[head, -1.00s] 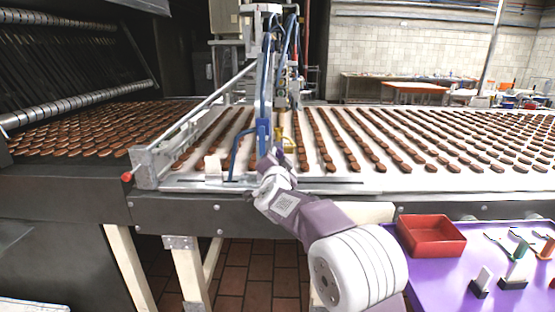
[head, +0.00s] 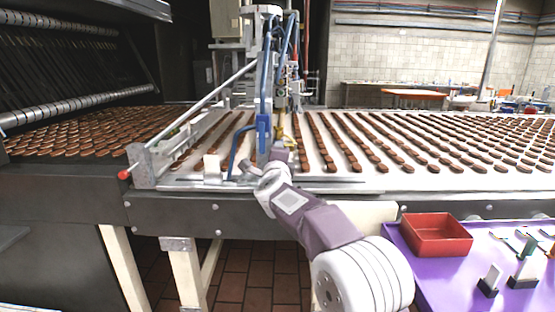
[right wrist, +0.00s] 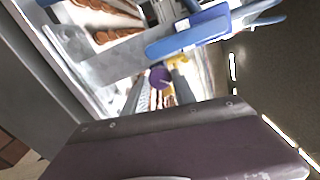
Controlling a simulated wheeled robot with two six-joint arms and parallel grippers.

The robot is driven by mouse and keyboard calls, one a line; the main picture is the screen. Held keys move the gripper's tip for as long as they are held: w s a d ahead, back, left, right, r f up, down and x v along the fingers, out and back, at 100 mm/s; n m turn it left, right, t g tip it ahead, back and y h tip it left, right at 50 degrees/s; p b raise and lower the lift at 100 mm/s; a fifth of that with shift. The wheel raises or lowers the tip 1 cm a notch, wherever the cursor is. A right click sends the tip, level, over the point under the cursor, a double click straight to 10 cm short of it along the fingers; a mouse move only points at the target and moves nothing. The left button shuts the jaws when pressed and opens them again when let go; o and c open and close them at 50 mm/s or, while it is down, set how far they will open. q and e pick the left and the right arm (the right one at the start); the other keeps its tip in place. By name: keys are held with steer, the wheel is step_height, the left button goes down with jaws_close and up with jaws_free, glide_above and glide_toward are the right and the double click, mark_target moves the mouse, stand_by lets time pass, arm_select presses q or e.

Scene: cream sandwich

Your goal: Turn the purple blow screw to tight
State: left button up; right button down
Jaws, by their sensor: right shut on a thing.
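The purple blow screw (right wrist: 159,77) shows in the right wrist view as a small round purple knob below a blue bar, with a yellow part beside it. My right gripper (right wrist: 160,92) is shut on it, its fingers on either side. In the head view my right gripper (head: 279,156) reaches up to the blue-and-grey machine head (head: 263,130) over the near edge of the conveyor. The screw itself is hidden there behind the gripper and wrist. My left gripper is in neither view.
The conveyor (head: 345,182) carries rows of brown biscuits. A blue bar (right wrist: 195,33) sits close to my gripper. A red tray (head: 436,235) and small tools stand on a purple table (head: 425,289) at the lower right. A slanted rail (head: 205,104) runs left of the machine head.

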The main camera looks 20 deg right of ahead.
steer(key=shift+f+m+b, duration=0.1)
steer(key=shift+m+b, duration=1.55)
steer(key=shift+m, duration=2.95)
steer(key=c, duration=1.3)
jaws_free()
steer(key=b+v, duration=0.1)
steer(key=v, duration=0.8)
